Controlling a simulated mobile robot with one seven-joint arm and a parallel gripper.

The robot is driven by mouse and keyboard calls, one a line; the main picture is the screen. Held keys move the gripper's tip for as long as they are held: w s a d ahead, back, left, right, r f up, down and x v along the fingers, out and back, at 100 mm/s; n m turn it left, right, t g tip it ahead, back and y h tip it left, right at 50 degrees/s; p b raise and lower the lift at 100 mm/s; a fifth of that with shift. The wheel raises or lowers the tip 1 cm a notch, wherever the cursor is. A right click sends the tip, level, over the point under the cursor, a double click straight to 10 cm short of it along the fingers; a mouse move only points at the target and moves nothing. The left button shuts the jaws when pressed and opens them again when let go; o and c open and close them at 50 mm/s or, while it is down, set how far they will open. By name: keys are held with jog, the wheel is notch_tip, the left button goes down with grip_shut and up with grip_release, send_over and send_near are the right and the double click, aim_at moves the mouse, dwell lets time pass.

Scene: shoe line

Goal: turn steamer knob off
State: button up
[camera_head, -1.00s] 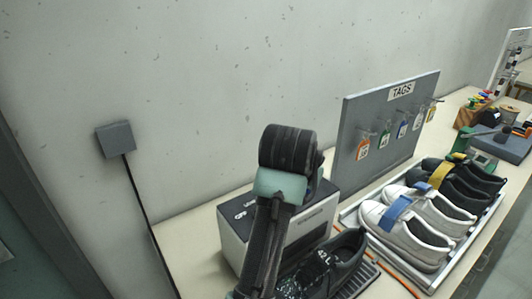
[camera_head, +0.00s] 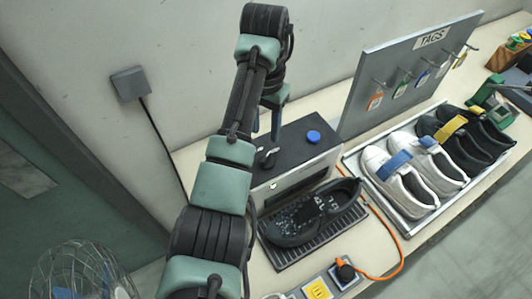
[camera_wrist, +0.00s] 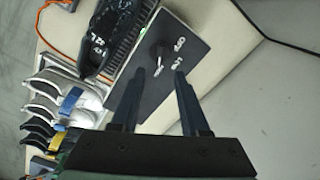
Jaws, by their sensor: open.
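The steamer (camera_head: 300,150) is a box with a dark top and light front, standing on the bench against the wall. Its black knob (camera_head: 268,157) is on the top's left part, and a blue button (camera_head: 313,136) is to its right. A small green light (camera_head: 272,186) shows on the front. In the wrist view, the knob (camera_wrist: 158,52) has a pale pointer beside white lettering (camera_wrist: 176,62), too small to read. My gripper (camera_wrist: 160,76) is open and empty, its fingers pointing down over the steamer top near the knob. Contact cannot be told.
A dark shoe (camera_head: 305,215) lies on a black grille (camera_head: 345,222) before the steamer. An orange cable (camera_head: 400,255) runs to a black plug. A tray (camera_head: 412,230) of strapped shoes and a grey tag board (camera_head: 385,90) stand right. The wall is behind.

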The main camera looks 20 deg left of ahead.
aim_at(265, 158)
notch_tip(265, 158, down, 11)
jog(key=p, duration=0.3)
jog(key=shift+r, duration=0.15)
grip_shut()
